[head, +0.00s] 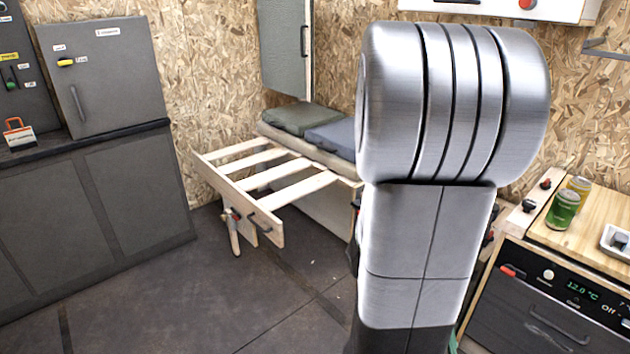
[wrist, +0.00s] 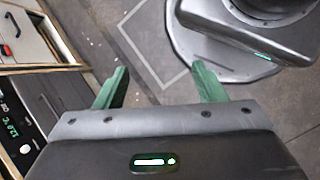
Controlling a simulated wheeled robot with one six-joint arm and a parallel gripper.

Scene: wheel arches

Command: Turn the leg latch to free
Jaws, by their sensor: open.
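The slatted wooden bed frame (head: 270,180) is pulled out in the head view. A short wooden leg (head: 235,238) hangs at its front. The gripper is hidden in the head view.
My arm blocks the middle of the head view. A dark cabinet (head: 85,205) stands left. At the right are a counter (head: 604,212) with a green can (head: 563,209) and a fridge or oven front (head: 548,315). The dark floor (head: 230,300) before the bed is clear.

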